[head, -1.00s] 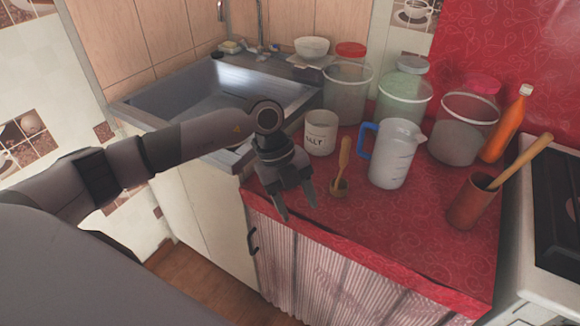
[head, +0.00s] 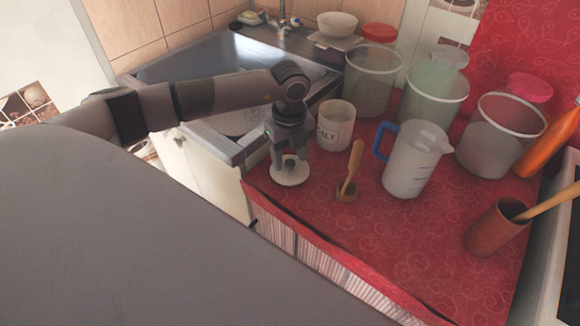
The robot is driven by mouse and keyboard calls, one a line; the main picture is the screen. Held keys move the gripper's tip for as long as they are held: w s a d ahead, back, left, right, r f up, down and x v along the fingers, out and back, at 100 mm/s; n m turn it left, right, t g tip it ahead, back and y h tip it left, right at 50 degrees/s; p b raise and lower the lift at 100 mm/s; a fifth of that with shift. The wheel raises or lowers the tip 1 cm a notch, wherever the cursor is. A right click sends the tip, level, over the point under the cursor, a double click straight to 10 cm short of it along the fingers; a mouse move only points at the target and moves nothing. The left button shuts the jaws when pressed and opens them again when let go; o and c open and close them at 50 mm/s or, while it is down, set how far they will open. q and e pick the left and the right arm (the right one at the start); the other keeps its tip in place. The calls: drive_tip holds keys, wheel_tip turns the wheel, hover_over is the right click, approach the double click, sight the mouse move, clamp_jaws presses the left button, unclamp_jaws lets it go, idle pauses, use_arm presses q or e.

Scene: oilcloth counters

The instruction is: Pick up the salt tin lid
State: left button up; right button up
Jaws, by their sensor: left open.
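The salt tin lid (head: 287,180) is a flat, round, pale disc lying on the red counter cloth near the sink's edge. My left gripper (head: 289,160) points down directly over it, open, with its fingertips at or just above the lid's middle. I cannot tell whether they touch it; the fingers hide part of the lid. The white salt tin (head: 335,122), with dark lettering, stands upright just behind and to the right, its top open. My right gripper is not in view.
A measuring jug with a blue handle (head: 413,160) is further right, with large jars (head: 435,98) behind. The sink (head: 225,75) is at the left. The front cloth (head: 400,245) is clear.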

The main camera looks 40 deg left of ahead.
use_arm(q)
drive_tip(key=shift+f, duration=0.5)
drive_tip(key=shift+c, duration=0.3)
clamp_jaws()
drive_tip(key=shift+r, duration=0.15)
